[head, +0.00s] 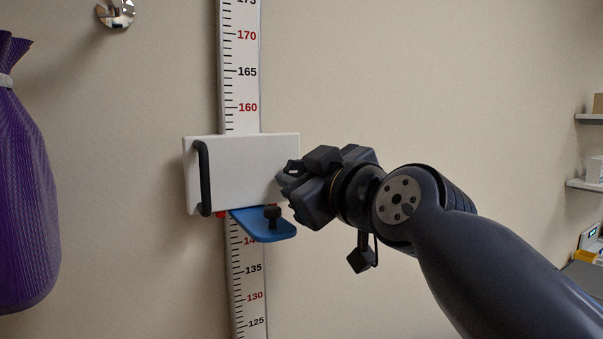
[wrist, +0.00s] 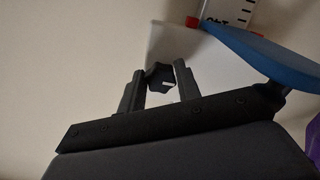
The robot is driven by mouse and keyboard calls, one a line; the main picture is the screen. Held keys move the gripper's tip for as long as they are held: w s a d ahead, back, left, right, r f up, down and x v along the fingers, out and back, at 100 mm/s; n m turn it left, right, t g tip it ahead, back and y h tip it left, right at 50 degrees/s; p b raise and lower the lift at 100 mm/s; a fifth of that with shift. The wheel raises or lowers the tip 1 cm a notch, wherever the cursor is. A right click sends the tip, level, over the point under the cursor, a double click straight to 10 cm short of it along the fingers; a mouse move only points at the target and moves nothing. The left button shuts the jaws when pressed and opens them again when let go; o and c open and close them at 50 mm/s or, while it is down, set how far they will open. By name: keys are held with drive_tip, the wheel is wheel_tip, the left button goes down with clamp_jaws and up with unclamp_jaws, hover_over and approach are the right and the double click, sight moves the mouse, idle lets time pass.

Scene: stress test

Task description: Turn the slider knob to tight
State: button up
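The slider is a white box (head: 240,172) on the wall-mounted height scale, between the 140 and 160 marks; its white face also shows in the wrist view (wrist: 185,42). A dark knob (wrist: 160,76) with a small pale mark lies between my fingers in the wrist view; in the head view my gripper hides it. My gripper (head: 283,180) reaches the slider's right side. In the wrist view the two fingers (wrist: 159,84) stand apart, one on each side of the knob and very close to it. I cannot tell whether they press on it. No tight or loose label is readable.
A blue plate (head: 262,226) with a black peg (head: 272,212) juts out below the slider, and shows near my gripper in the wrist view (wrist: 262,52). A black handle (head: 204,178) is on the slider's left. A purple bag (head: 25,190) hangs at left; shelves (head: 588,184) stand far right.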

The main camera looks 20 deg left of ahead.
drive_tip(key=c, duration=0.5)
drive_tip(key=shift+m, duration=0.4)
drive_tip(key=m, duration=0.2)
drive_tip(key=shift+m, duration=0.4)
drive_tip(key=m, duration=0.3)
drive_tip(key=shift+m, duration=0.3)
drive_tip(key=m+p, duration=0.1)
drive_tip(key=m, duration=0.4)
drive_tip(key=shift+s+r, duration=0.1)
drive_tip(key=shift+r, duration=0.05)
drive_tip(key=shift+m+p, duration=0.8)
drive_tip(key=shift+m, duration=1.7)
drive_tip(key=o, duration=1)
drive_tip(key=shift+a, duration=0.1)
drive_tip(key=shift+c, duration=0.2)
